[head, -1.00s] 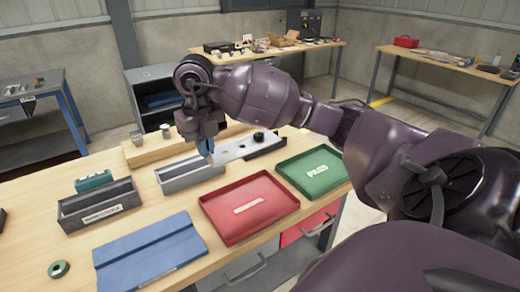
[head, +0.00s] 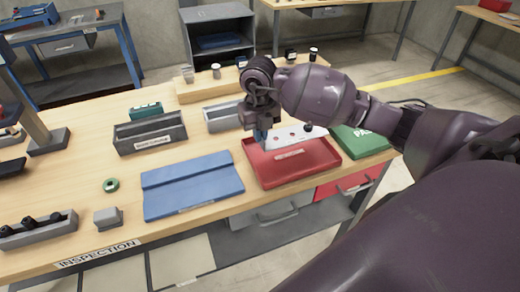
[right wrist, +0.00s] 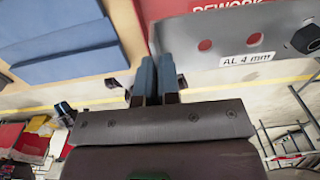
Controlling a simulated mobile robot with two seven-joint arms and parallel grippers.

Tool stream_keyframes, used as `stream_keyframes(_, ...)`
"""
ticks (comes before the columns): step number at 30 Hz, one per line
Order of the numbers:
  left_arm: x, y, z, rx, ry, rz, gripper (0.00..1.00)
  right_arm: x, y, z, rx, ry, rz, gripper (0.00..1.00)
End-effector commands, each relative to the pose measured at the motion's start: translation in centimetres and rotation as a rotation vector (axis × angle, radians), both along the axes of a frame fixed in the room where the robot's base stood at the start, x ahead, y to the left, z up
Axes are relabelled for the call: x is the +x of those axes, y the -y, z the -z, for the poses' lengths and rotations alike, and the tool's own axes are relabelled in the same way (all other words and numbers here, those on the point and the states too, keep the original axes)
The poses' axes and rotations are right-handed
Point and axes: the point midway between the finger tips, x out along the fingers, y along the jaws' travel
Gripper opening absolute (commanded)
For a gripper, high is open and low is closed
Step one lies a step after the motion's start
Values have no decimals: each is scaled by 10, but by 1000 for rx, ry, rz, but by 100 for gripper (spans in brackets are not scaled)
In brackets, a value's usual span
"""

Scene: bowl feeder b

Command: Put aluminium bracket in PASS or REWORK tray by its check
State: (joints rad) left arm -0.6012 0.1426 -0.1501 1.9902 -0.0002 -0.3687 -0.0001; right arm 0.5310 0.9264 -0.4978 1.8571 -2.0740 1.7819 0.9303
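The aluminium bracket (head: 291,136) is a pale flat plate with several red-showing holes and a dark knob. In the right wrist view the bracket (right wrist: 228,47) carries an "AL 4 mm" label. My right gripper (head: 262,137) is shut on its left end and holds it over the far part of the red REWORK tray (head: 268,185). The fingers show close together in the right wrist view (right wrist: 156,72). The green PASS tray (head: 366,150), right of the red one, is partly hidden by my right arm. My left gripper is not in view.
A blue mat (head: 192,187) lies left of the red tray. Behind stand a labelled grey bin (head: 150,136), an open grey bin (head: 221,117) and a wooden block (head: 205,90). A green ring (head: 111,185) and small grey block (head: 108,217) lie at left.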

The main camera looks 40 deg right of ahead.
Motion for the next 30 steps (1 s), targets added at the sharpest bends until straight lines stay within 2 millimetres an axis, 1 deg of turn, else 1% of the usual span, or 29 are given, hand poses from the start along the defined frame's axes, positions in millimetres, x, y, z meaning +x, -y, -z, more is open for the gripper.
stream_keyframes(8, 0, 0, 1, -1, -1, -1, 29, 0, 0, 17, 0, -1, 1, 0)
stream_keyframes(15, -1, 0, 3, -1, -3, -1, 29, 0, 0, 54, 1, -3, 2, 0)
stream_keyframes(18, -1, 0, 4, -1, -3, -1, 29, -1, 0, 63, 0, -1, 0, 0)
stream_keyframes(26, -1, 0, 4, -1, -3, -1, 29, 0, 0, 64, 0, 1, 0, 0)
stream_keyframes(30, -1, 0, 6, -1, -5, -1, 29, 0, 0, 67, -1, 0, 0, 0)
